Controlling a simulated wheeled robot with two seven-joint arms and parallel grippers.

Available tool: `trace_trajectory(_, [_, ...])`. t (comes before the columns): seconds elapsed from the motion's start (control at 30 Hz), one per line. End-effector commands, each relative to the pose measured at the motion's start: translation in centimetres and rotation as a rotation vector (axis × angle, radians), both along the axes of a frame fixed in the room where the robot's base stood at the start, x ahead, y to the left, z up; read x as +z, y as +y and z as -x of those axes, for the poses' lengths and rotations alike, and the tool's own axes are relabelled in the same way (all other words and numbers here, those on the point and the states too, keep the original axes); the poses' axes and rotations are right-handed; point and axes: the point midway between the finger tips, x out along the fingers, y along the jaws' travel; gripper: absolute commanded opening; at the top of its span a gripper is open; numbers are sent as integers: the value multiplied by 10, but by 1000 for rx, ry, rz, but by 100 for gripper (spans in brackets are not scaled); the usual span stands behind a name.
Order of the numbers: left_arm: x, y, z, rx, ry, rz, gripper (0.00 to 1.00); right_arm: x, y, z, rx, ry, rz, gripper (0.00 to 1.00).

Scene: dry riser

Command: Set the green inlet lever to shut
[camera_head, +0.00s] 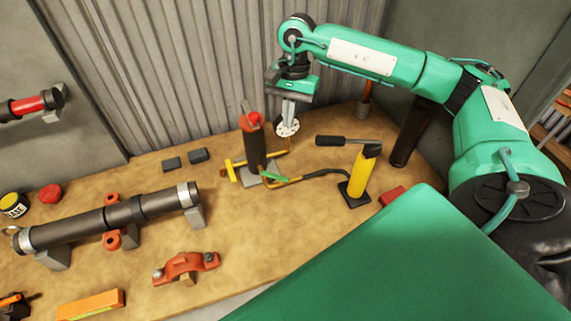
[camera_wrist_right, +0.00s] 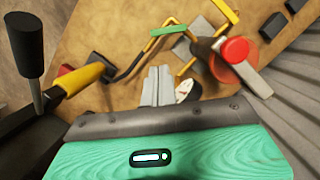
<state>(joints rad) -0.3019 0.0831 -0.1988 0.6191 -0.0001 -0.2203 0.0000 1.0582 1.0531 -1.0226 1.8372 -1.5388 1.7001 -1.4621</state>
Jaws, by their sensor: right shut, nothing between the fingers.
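The green inlet lever (camera_head: 272,174) lies along the yellow pipework at the foot of the dark riser (camera_head: 254,148). In the right wrist view the lever (camera_wrist_right: 170,30) shows near the top, beyond the fingertips. My right gripper (camera_head: 288,112) points down behind and right of the riser, apart from the lever. Its fingers are shut and empty, and they also show in the wrist view (camera_wrist_right: 157,82). A round white gauge (camera_head: 287,128) is close beside the fingertips. My left gripper is not in view.
A yellow hand pump (camera_head: 358,174) with a black handle stands right of the riser. A red cap (camera_head: 253,118) tops the riser. A dark pipe (camera_head: 105,219) on supports and an orange clamp (camera_head: 185,266) lie left.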

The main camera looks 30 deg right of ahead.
Motion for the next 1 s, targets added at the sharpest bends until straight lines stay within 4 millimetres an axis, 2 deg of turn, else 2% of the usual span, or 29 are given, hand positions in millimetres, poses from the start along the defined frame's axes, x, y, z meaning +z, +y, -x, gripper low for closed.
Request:
trace_trajectory(0.03, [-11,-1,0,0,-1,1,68,-11,0,0,0,0,0,0])
trace_trajectory(0.2, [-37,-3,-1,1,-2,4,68,-38,0,0,0,0,0,0])
trace_trajectory(0.43, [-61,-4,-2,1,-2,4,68,-61,0,0,0,0,0,0])
trace_trajectory(0.57, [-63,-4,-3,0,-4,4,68,-64,0,0,0,0,0,0])
trace_trajectory(0.73, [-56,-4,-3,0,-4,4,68,-75,3,3,0,4,0,0])
trace_trajectory(1.0, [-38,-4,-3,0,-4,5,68,-122,12,10,-1,5,0,0])
